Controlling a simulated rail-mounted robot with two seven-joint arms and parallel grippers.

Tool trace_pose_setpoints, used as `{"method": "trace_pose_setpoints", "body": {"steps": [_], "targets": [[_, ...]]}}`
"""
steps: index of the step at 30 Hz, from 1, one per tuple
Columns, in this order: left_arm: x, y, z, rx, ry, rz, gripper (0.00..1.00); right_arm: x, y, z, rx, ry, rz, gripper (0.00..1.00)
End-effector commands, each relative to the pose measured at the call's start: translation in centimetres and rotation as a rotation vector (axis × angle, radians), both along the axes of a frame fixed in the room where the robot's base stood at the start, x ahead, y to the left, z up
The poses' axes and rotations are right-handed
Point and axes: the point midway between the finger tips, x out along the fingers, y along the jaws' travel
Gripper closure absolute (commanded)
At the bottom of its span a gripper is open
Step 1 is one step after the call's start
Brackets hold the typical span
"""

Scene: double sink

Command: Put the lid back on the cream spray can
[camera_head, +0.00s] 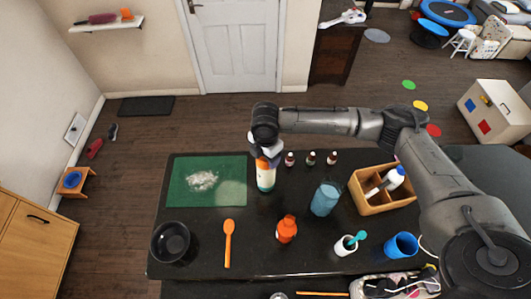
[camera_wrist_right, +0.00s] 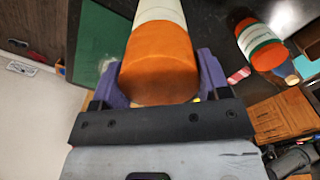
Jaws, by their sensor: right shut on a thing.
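The cream spray can (camera_head: 265,178) stands upright on the dark counter, right of the green mat, with a green band low on its body. The orange lid (camera_head: 263,163) is at its top, directly below my right gripper (camera_head: 264,154). In the right wrist view, the purple fingers of my right gripper (camera_wrist_right: 159,80) are shut on the sides of the orange lid (camera_wrist_right: 158,65). The can's cream body (camera_wrist_right: 158,12) continues in line beyond the lid. I cannot tell whether the lid is fully seated. My left gripper is not in view.
The green mat (camera_head: 180,191) with white stuff lies left. Small bottles (camera_head: 311,158), a blue tumbler (camera_head: 325,198) and a wooden caddy (camera_head: 372,207) stand right. An orange bottle (camera_head: 287,230), orange spoon (camera_head: 228,245) and black bowl (camera_head: 170,242) are nearer the front.

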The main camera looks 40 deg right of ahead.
Motion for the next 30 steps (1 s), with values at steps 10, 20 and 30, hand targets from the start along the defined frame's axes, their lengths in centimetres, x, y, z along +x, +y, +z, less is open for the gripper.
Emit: {"method": "trace_pose_setpoints", "body": {"steps": [10, 20, 30], "targets": [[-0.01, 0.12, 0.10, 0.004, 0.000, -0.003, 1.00, 0.00, 0.01, -0.01, 0.000, 0.000, 0.000, 0.53], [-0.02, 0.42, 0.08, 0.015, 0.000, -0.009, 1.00, 0.00, 0.01, 0.00, 0.000, 0.000, 0.000, 0.12], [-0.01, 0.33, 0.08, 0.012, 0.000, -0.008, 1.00, 0.00, 0.00, 0.00, 0.000, 0.000, 0.000, 0.00]]}}
